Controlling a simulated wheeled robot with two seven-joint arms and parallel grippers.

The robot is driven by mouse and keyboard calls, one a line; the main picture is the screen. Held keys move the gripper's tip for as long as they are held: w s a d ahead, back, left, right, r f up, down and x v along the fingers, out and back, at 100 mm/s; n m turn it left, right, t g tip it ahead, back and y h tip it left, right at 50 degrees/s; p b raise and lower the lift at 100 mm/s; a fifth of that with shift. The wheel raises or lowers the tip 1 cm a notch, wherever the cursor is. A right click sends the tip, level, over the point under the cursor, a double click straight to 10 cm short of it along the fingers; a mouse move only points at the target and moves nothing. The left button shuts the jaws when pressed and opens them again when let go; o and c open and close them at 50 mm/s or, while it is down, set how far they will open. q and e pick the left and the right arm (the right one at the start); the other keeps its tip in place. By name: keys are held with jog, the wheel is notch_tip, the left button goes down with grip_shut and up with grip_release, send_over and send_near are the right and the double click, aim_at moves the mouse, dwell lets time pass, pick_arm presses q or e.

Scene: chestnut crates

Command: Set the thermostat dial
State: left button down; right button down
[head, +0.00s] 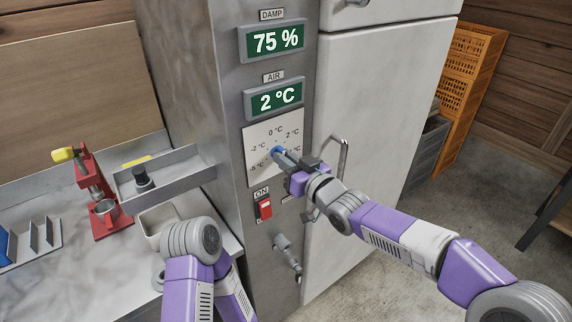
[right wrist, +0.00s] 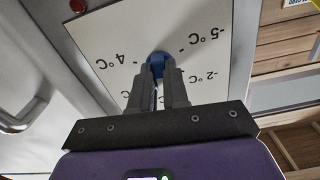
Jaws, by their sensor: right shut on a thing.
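The thermostat dial (head: 276,151) is a small blue knob on a white scale plate (head: 262,172) on the grey panel. The plate carries marks in °C, including -5, -2, 0 and 2 in the head view. The dial also shows in the right wrist view (right wrist: 159,57), where the plate is upside down with 4, -5 and -2 readable. My right gripper (head: 283,157) is shut on the dial, one finger on each side; its fingers (right wrist: 158,72) hide part of the knob and any pointer. My left arm shows at the bottom, but its gripper is out of view.
Above the dial, the AIR display (head: 274,98) reads 2 °C and the DAMP display (head: 272,41) reads 75 %. A red switch (head: 265,208) marked ON is below. A door handle (head: 343,158) stands close to my right wrist. A red press (head: 96,190) stands on the left counter.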

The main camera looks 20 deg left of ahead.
jog(key=shift+n, duration=0.5)
jog(key=c, duration=1.1)
grip_release()
jog(key=v, duration=0.7)
jog(key=shift+s+d, duration=0.2)
jog(key=shift+f, duration=0.1)
